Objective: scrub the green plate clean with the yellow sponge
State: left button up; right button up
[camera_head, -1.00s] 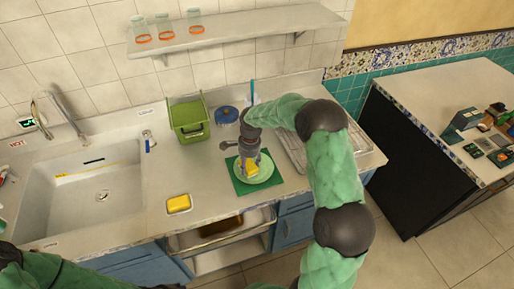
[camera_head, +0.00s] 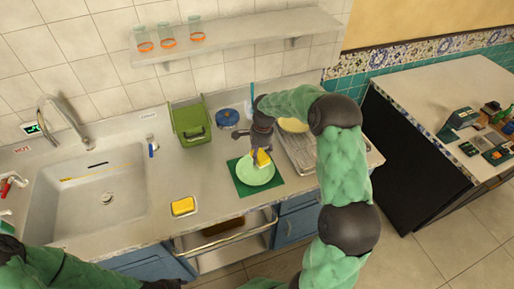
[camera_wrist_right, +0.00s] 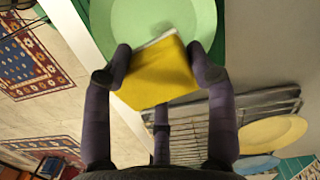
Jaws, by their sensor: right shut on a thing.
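The light green plate (camera_head: 252,175) lies flat on a dark green mat (camera_head: 275,186) on the counter. It also fills the top of the right wrist view (camera_wrist_right: 200,18), with a faint darker smudge near the sponge. My right gripper (camera_head: 262,152) is over the plate's far right part, shut on the yellow sponge (camera_head: 263,159). In the right wrist view the sponge (camera_wrist_right: 160,78) is tilted between both fingers, its pale edge at the plate; I cannot tell whether it touches. My left gripper (camera_head: 165,285) barely shows at the bottom edge; its fingers are not clear.
Another yellow sponge (camera_head: 183,206) lies left of the mat. A green bin (camera_head: 190,122) and a blue lidded pot (camera_head: 227,118) stand behind. A drying rack (camera_head: 300,152) with a yellow plate (camera_head: 293,125) is at the right. The sink (camera_head: 90,205) is at the left.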

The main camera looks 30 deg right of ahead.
jog(key=shift+a+r+p, duration=0.1)
jog(key=shift+r+p, duration=0.35)
jog(key=shift+r, duration=0.6)
pick_arm(q)
jog(key=shift+w+a+r, duration=0.15)
jog(key=shift+a+r, duration=0.2)
jog(key=shift+r, duration=0.3)
